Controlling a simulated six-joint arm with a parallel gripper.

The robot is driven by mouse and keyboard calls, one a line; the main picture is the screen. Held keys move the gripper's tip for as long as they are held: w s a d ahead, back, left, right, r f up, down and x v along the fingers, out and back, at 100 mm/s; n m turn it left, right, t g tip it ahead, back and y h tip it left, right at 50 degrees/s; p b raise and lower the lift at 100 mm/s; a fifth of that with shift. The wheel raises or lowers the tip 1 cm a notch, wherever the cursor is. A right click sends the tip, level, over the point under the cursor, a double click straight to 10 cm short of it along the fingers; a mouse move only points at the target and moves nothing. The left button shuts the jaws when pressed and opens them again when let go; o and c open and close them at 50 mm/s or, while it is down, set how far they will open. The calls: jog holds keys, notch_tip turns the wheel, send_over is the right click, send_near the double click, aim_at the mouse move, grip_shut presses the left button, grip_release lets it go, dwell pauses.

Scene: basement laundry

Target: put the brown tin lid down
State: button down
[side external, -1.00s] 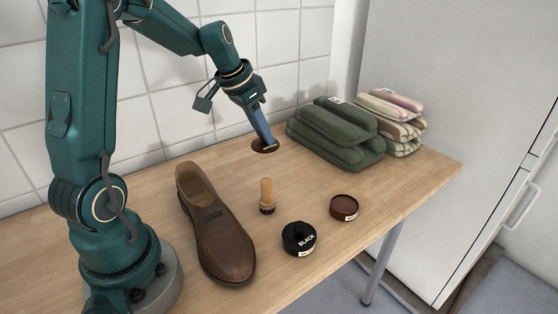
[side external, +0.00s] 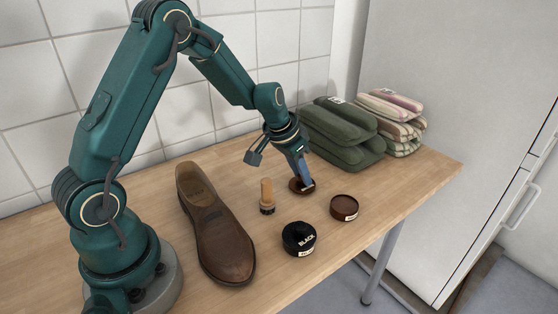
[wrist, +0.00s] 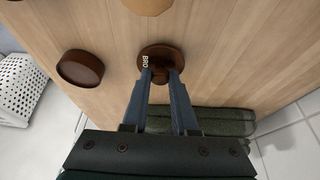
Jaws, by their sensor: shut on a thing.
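The brown tin lid (side external: 302,186) is a dark brown disc with a knob and a pale label. It is at or just above the wooden table, between the brush and the green towels; I cannot tell whether it touches. In the wrist view the lid (wrist: 161,57) shows "BRO" on its label. My gripper (side external: 305,183) points down and is shut on the lid's knob; its fingertips also show in the wrist view (wrist: 161,74). The open brown tin (side external: 344,207) stands on the table to the right of the lid.
A black tin (side external: 299,238) with its lid on stands nearer the camera. A small brush (side external: 267,196) stands upright left of the lid, beside a brown shoe (side external: 216,225). Folded green towels (side external: 343,133) and striped towels (side external: 394,120) lie behind. The right front of the table is bare.

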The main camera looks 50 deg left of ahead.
jog(key=shift+f, duration=0.15)
jog(key=c, duration=0.7)
grip_release()
